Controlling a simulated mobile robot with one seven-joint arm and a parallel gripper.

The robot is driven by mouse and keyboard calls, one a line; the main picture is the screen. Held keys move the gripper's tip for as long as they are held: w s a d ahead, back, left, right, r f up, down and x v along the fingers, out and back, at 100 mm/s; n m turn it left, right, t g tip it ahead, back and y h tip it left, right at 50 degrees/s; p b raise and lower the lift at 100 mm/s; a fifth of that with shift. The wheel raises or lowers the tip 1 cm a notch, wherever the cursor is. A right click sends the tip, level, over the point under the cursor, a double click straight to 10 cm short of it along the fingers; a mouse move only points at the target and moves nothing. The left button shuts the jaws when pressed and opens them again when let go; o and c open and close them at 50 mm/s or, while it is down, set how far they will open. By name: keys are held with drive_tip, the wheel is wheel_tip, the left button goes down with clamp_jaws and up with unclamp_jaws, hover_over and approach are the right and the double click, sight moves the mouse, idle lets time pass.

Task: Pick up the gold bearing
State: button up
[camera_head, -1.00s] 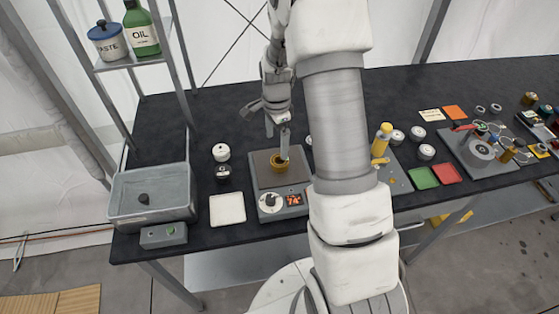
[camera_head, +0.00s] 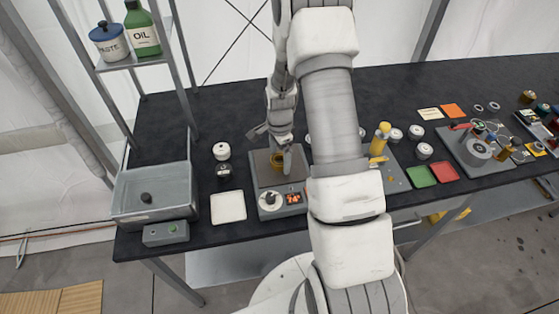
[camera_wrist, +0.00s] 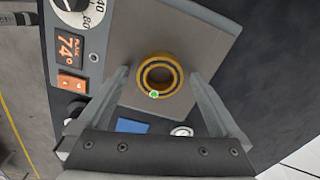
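The gold bearing (camera_wrist: 159,74) is a ring with a dark inner band. It lies flat on the brown plate (camera_wrist: 135,35) of a grey heater with a dial and an orange readout of 74. In the head view the gold bearing (camera_head: 277,160) is partly hidden behind my gripper (camera_head: 285,160). In the wrist view my gripper (camera_wrist: 158,78) is open, with one finger on each side of the ring. Gaps show between the ring and both fingers, so it is not held. A small green dot shows on the ring's near rim.
Small jars stand behind the pad. A yellow bottle (camera_head: 381,137), green and red squares and a fixture plate are to the right.

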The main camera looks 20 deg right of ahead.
drive_tip(key=c, duration=1.5)
drive_tip(key=shift+o, duration=0.2)
